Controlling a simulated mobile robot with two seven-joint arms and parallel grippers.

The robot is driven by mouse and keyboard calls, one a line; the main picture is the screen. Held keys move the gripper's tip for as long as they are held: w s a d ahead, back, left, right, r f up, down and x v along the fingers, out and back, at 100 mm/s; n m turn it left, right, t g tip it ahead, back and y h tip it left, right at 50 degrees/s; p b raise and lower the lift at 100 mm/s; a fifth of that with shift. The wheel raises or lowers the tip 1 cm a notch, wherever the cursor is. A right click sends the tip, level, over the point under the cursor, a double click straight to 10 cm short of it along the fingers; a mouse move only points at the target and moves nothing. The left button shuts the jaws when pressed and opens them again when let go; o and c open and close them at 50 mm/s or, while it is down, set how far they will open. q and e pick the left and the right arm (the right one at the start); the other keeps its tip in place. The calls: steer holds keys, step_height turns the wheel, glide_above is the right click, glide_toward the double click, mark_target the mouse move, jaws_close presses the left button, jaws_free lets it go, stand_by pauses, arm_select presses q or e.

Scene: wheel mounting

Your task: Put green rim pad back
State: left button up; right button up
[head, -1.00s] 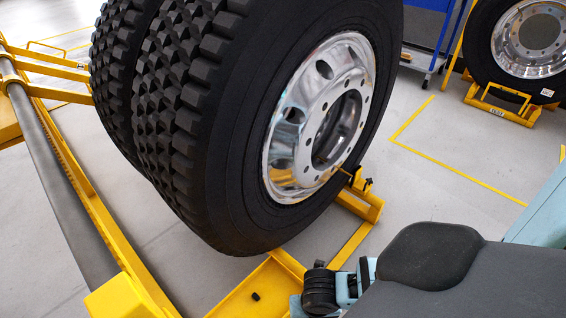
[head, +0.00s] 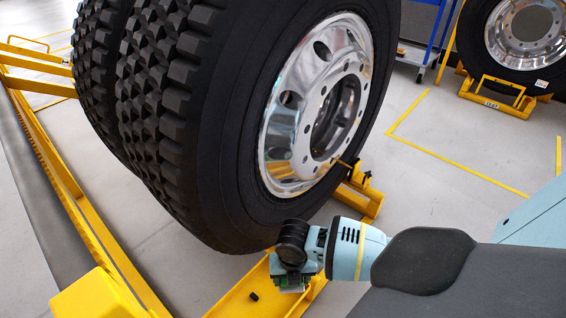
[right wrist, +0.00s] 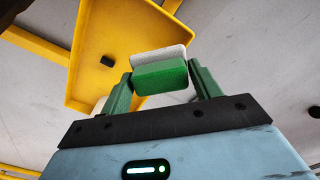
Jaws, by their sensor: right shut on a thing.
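My right gripper (right wrist: 160,85) is shut on the green rim pad (right wrist: 160,76), a small green block with a white layer along its far side in the right wrist view. The pad is held between the two green fingers, with the yellow tray (right wrist: 97,70) behind it. In the head view my right gripper (head: 290,288) is over the tray (head: 228,302), below the front tyre, and the pad is mostly hidden there. A small black piece (head: 253,296) lies in the tray and also shows in the right wrist view (right wrist: 107,60). My left gripper is not in view.
The large black tyre (head: 240,120) with a shiny rim (head: 300,120) stands just behind my right gripper. A yellow frame (head: 75,215) runs along the left. Another wheel (head: 525,35) stands at the back right. Grey floor (head: 440,180) is clear on the right.

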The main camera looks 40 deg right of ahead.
steer(key=shift+w+d, duration=0.25)
steer(key=shift+w, duration=0.9)
steer(key=f+b, duration=0.1)
steer(key=f, duration=0.1)
steer(key=f+b, duration=0.2)
steer(key=shift+w+d, duration=0.1)
steer(key=shift+w, duration=0.3)
steer(key=shift+r, duration=0.15)
steer(key=shift+f, duration=0.6)
steer(key=o, duration=1.2)
steer(key=shift+c, duration=0.2)
step_height(320, 180, up, 13)
steer(key=p, duration=0.5)
